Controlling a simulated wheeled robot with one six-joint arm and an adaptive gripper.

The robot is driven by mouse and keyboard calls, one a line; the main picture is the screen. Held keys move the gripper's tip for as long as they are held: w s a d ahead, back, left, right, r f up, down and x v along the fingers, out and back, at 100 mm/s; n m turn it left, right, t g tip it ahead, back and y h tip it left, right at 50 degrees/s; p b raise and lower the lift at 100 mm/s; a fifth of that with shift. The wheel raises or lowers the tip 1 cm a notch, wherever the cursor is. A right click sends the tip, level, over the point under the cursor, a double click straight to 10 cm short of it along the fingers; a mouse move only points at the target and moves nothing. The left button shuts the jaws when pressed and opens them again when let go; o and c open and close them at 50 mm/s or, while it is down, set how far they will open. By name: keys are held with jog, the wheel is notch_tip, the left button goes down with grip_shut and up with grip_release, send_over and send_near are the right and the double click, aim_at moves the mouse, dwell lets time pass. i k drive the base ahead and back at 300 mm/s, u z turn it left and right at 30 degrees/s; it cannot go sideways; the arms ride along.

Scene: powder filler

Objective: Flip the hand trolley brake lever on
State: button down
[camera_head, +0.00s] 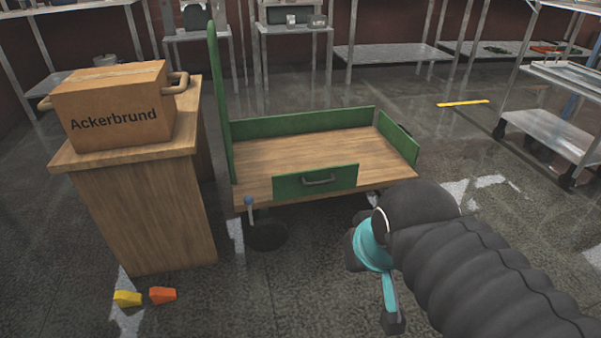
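The hand trolley (300,152) has a wooden deck, green side boards and a tall green post at its left end. Its brake lever (250,211), a short pale rod with a blue knob on top, stands roughly upright at the deck's front left corner. A dark round shape, perhaps a wheel, lies below it. My gripper (376,283), dark with teal parts, is right of the lever and in front of the trolley, apart from both. My dark ribbed arm reaches in from the lower right. My arm partly hides the fingers, and their opening is unclear.
A wooden stand (150,215) with a cardboard box (112,108) marked "Ackerbrund" is close left of the trolley. A yellow wedge (127,298) and an orange wedge (162,295) lie on the floor. A metal cart (555,125) stands right. Floor between lever and gripper is clear.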

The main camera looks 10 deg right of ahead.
aim_at(248, 200)
jog(key=z, duration=0.25)
jog(key=i, duration=1.15)
jog(key=u, duration=0.4)
